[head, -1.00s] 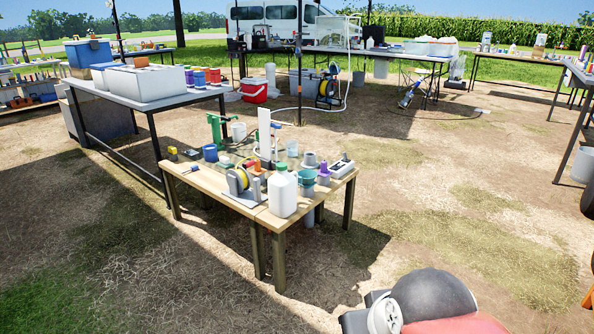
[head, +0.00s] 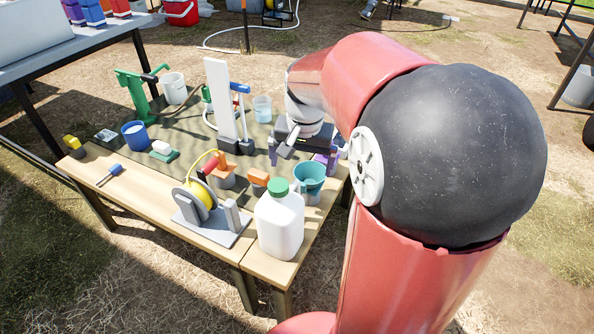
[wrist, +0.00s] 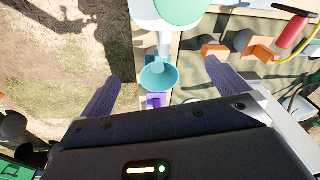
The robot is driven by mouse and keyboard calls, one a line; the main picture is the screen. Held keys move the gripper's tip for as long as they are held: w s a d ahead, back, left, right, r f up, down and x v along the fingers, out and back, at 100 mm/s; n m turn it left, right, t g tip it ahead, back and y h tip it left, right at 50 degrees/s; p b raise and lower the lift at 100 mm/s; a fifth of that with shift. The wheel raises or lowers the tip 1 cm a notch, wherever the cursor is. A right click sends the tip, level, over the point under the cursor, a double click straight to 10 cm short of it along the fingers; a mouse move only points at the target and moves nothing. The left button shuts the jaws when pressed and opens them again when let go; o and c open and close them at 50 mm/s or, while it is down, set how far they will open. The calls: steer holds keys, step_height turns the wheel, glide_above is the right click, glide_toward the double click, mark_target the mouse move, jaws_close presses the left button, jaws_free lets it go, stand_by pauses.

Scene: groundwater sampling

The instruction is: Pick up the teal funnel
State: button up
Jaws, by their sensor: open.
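The teal funnel (head: 310,176) sits mouth up in a light stand near the right end of the wooden table, just right of the white jug (head: 280,222). In the wrist view the funnel (wrist: 159,77) shows between the two fingers of my gripper (wrist: 162,72), with no finger seen touching it. My gripper (head: 300,158) is open and empty, just behind and above the funnel in the head view. Its fingertips are partly hidden there by my wrist and nearby items.
The green-capped jug stands close beside the funnel. A purple item (wrist: 155,100) is close on its other side. A yellow reel (head: 201,200), orange blocks (head: 258,178), a white upright board (head: 220,105) and a blue cup (head: 135,133) crowd the table. Open ground lies to the right.

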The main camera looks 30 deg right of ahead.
mark_target(311, 173)
steer(key=w+d+f+m, duration=0.1)
steer(key=w+d+f, duration=0.1)
steer(key=w+d+f+m+g, duration=0.1)
steer(key=w+d+f, duration=0.1)
steer(key=f, duration=0.1)
steer(key=w+d+f+m+b, duration=0.1)
steer(key=w+d+f, duration=0.1)
steer(key=f, duration=0.1)
steer(key=shift+g, duration=0.4)
steer(key=f, duration=0.5)
steer(key=f+b, duration=0.1)
steer(key=f, duration=0.2)
steer(key=shift+w+d, duration=0.15)
steer(key=shift+w, duration=0.2)
steer(key=c, duration=0.9)
